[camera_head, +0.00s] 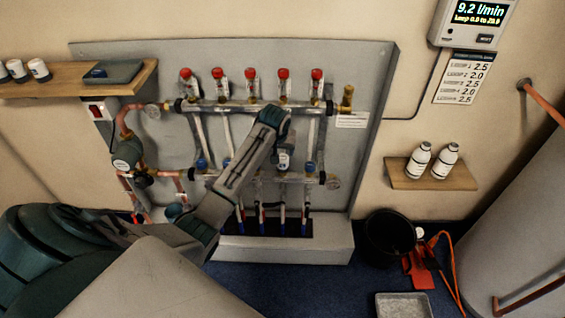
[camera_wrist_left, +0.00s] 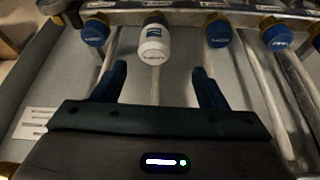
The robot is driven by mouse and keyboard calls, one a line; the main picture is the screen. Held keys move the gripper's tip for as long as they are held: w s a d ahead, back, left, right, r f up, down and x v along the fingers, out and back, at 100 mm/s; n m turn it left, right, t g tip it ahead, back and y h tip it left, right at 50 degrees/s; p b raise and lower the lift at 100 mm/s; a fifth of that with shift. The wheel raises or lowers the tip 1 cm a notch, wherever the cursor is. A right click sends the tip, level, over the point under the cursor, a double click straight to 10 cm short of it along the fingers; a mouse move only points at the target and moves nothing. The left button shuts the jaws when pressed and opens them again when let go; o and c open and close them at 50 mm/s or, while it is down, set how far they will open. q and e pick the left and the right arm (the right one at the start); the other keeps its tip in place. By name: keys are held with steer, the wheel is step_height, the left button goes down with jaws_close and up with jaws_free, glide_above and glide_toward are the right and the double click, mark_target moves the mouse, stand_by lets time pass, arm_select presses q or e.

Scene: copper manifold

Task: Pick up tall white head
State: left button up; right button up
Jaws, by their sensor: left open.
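A tall white head (camera_wrist_left: 154,42) with a blue band sits on the manifold's lower bar among shorter blue caps. In the head view it shows only partly (camera_head: 283,160), just below my left gripper (camera_head: 284,143). In the left wrist view the fingers of my left gripper (camera_wrist_left: 159,74) are spread wide and empty. The white head lies beyond the fingertips, roughly centred between them, with a visible gap. My right gripper is in neither view.
Blue caps (camera_wrist_left: 95,31) (camera_wrist_left: 220,31) flank the white head closely. Red-capped flow tubes (camera_head: 251,80) line the upper bar. Several small white heads (camera_head: 39,69) stand on the left shelf (camera_head: 50,88). Two white bottles (camera_head: 441,160) stand on the right shelf (camera_head: 400,172). A black bucket (camera_head: 385,240) is on the floor.

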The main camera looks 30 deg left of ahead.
mark_target(282, 157)
arm_select(q)
steer(key=x, duration=0.5)
steer(key=p+x, duration=0.1)
steer(key=x, duration=0.2)
steer(key=shift+w+d, duration=0.25)
steer(key=shift+d, duration=0.15)
steer(key=c, duration=1.1)
